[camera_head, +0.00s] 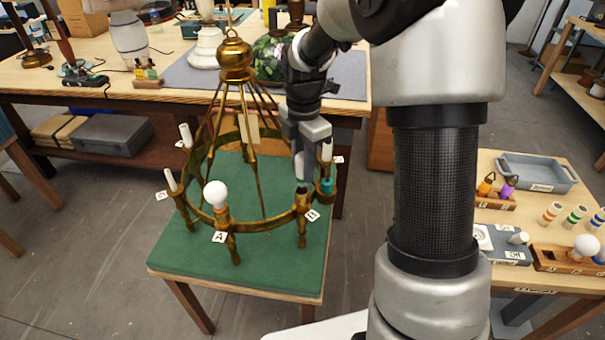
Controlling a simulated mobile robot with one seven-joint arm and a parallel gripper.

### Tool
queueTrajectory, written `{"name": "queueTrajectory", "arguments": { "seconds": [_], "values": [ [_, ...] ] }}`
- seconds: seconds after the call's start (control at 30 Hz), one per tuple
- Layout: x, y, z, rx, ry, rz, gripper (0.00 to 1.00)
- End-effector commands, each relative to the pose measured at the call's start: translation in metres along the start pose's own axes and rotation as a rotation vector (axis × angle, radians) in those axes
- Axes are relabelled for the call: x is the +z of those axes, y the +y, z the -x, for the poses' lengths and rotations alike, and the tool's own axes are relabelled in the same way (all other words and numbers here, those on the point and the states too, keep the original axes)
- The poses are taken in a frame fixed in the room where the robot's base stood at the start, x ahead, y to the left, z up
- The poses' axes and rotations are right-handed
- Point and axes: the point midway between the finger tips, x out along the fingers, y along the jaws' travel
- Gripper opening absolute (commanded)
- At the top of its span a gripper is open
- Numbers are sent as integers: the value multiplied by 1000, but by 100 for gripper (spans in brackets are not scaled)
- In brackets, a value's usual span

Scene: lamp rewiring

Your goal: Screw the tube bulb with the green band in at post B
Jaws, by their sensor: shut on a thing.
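A brass ring chandelier (262,222) stands on a green-topped table. My gripper (303,180) points down at its front right post, by the label B (312,215). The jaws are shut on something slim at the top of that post. The fingers hide most of it, so I cannot make out its band or whether it is seated. A small teal part (326,186) shows just right of the fingers.
A round white bulb (215,194) sits at post A, left of my gripper. White tubes stand on other posts, such as the left one (171,180). The chandelier's slanted rods and hub (236,60) rise close left of my arm. A grey tray (535,172) lies on the right bench.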

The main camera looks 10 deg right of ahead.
Motion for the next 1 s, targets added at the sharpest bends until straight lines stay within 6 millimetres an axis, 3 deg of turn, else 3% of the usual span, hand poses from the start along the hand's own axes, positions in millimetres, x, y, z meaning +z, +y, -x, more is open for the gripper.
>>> {"name": "queueTrajectory", "arguments": {
  "seconds": [0.1, 0.3, 0.57, 1.0],
  "values": [
    [2, 6, -5, 3, 0, 241, 2],
    [3, 9, -3, 3, 1, 464, 2],
    [3, 9, -9, 2, 2, 496, 2],
    [3, 9, -38, 0, 3, 494, 2]
  ]
}}
